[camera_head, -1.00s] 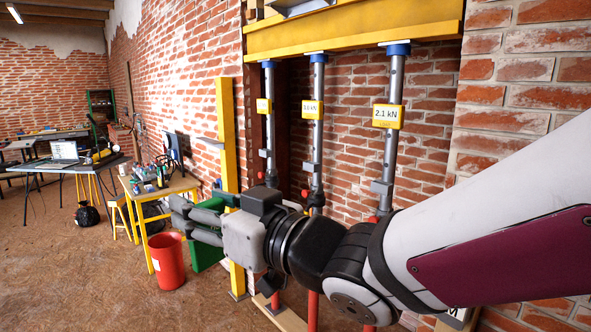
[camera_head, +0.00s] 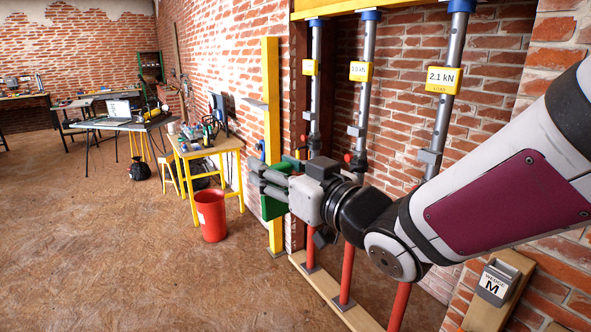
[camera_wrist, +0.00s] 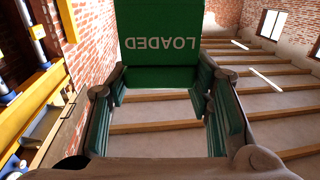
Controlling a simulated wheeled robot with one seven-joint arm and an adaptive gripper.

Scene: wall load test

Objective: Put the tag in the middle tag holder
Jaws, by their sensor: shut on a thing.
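The tag is a green plate with white "LOADED" lettering, upside down in the wrist view (camera_wrist: 160,40). My gripper (camera_wrist: 158,82) is shut on it. In the head view my gripper (camera_head: 268,180) points left in front of the yellow upright, with green of the tag (camera_head: 272,208) showing around the fingers. Three steel props stand in the wall opening to its right. The middle prop carries a small grey bracket (camera_head: 356,131), which looks like the middle tag holder. It is apart from the tag, up and right of my gripper in the picture.
The yellow upright (camera_head: 271,90) is close behind my gripper. Yellow load labels hang on the props, one reading 2.1 kN (camera_head: 443,80). A red bucket (camera_head: 211,216) and yellow workbench (camera_head: 205,148) stand left. A wedges box (camera_head: 496,283) is lower right.

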